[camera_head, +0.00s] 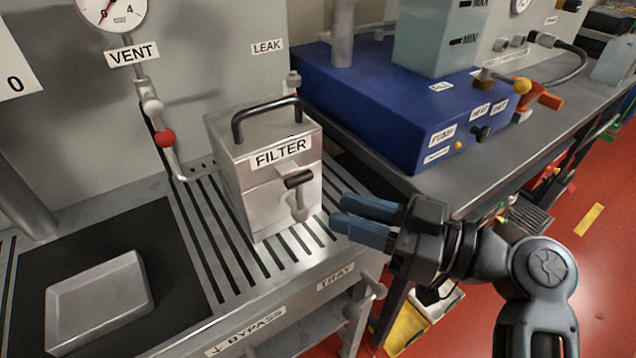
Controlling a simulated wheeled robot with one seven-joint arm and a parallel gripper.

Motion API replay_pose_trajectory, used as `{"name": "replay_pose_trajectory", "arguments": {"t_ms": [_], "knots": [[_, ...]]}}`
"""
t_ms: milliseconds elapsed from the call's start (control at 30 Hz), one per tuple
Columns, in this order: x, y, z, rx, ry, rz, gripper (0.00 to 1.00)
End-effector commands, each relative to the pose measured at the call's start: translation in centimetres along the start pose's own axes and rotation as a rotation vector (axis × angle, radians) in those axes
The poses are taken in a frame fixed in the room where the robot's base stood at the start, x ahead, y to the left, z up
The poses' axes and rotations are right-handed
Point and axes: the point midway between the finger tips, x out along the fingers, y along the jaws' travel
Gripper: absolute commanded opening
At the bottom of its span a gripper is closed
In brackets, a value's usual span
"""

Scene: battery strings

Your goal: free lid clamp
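The filter box (265,170) is a metal housing labelled FILTER, standing on the slotted bench. Its lid carries a dark arched handle (266,115). On the front face is a clamp (299,195) with a black grip (299,179) at its top and a metal stem below. I cannot tell how tightly the clamp sits against the box. My gripper (341,214) is to the right of the clamp, pointing left, with its blue-grey fingers apart and a gap between them. Nothing shows between the fingers, and they do not appear to touch the box.
A red-knobbed vent valve (166,139) and pipe stand left of the box. A blue unit (400,110) is behind right. A metal tray (99,303) lies on the dark mat at lower left. A lever (371,286) projects from the bench's front edge.

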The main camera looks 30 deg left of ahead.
Motion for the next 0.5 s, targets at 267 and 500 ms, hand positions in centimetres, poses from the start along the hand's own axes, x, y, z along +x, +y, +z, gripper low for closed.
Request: {"name": "replay_pose_trajectory", "arguments": {"t_ms": [267,500], "knots": [[2.0,-0.2,-1.1,-0.027,0.008,-0.045,0.29],[5.7,-0.3,-1.1,-0.027,0.008,-0.043,0.29]]}}
